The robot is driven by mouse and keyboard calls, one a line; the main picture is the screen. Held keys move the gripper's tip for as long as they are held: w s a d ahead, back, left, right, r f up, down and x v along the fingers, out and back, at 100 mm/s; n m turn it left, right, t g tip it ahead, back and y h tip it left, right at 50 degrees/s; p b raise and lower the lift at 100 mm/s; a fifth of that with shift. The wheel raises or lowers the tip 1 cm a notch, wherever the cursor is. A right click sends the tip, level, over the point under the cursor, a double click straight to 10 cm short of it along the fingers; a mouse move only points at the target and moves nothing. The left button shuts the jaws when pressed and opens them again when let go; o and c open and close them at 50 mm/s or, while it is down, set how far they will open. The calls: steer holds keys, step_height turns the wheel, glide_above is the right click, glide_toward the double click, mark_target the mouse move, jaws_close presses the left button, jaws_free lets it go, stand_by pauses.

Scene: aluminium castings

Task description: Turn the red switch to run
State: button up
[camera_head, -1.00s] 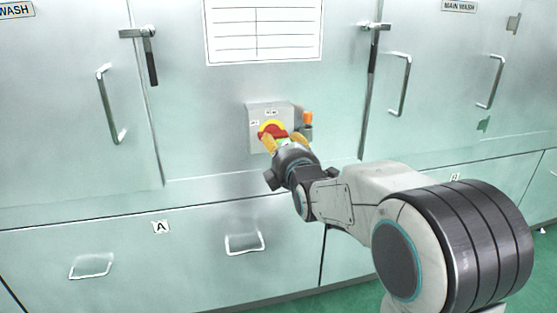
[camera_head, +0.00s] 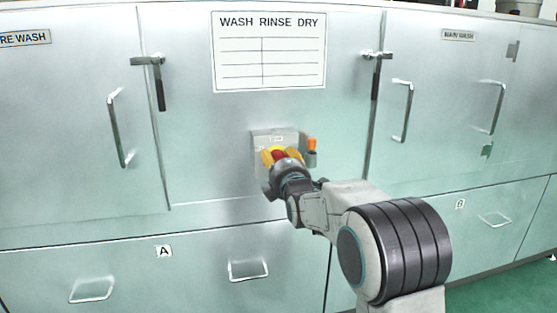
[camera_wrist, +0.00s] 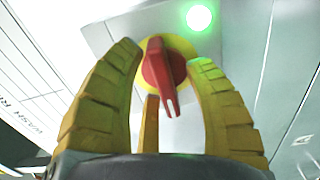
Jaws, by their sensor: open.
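The red switch (camera_wrist: 160,68) sits on a yellow round plate on a grey box (camera_head: 262,140) fixed to the panel. In the wrist view its red handle points toward me, between the yellow fingers of my gripper (camera_wrist: 165,75). My gripper (camera_head: 281,156) is open in front of the box in the head view and hides much of the switch. A green light (camera_wrist: 199,17) glows on the box. The labels on the box are too small to read.
A latch handle (camera_head: 376,75) is to the upper right and another (camera_head: 159,85) to the upper left. A white chart (camera_head: 268,60) hangs above. Drawer handles (camera_head: 248,270) are below.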

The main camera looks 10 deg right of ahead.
stand_by(0.3)
jaws_close()
stand_by(0.3)
